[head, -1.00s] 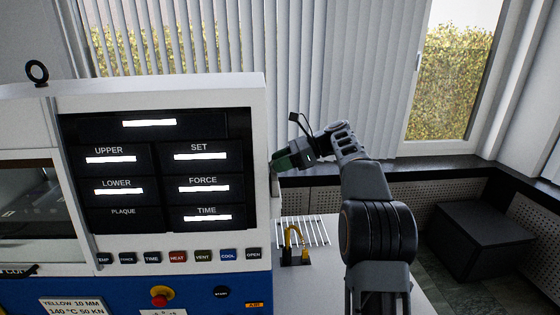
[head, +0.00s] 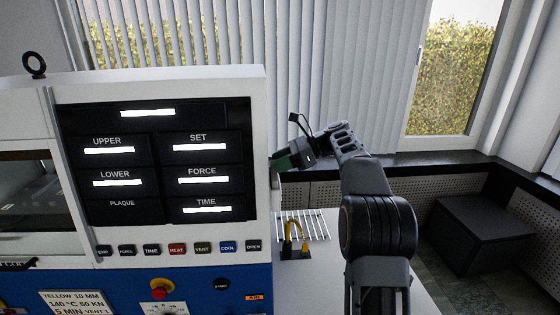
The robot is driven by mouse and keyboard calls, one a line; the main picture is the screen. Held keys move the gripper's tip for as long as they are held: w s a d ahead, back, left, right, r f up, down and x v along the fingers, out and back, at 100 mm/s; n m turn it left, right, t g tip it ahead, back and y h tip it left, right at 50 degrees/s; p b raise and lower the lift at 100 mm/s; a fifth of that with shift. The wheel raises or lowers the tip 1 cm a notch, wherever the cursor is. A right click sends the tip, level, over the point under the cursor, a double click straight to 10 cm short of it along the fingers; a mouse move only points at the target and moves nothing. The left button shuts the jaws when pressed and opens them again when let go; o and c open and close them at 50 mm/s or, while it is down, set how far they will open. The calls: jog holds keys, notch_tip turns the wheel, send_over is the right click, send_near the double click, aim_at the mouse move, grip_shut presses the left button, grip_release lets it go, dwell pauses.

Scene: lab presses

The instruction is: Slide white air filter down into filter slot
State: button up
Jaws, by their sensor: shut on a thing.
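My gripper (head: 282,161) is at the right side wall of the press (head: 262,120), near the upper middle of that wall. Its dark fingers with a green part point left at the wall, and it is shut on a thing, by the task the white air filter. The filter itself cannot be made out; the fingers and the press edge hide it. The filter slot is not visible either, so I cannot tell how the filter stands to it.
A white wire rack (head: 315,226) and a dark stand with a yellow hook (head: 288,240) are on the bench below my gripper. The press's front panel (head: 160,165) is to the left. A dark box (head: 475,232) stands at the right, by the window.

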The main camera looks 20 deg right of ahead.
jog(key=shift+f, duration=0.6)
jog(key=o, duration=1.2)
jog(key=shift+o, duration=0.2)
jog(key=p+v, duration=0.1)
jog(key=v, duration=1.2)
jog(key=shift+d+r, duration=0.2)
jog(key=shift+d, duration=0.15)
jog(key=shift+s, duration=0.1)
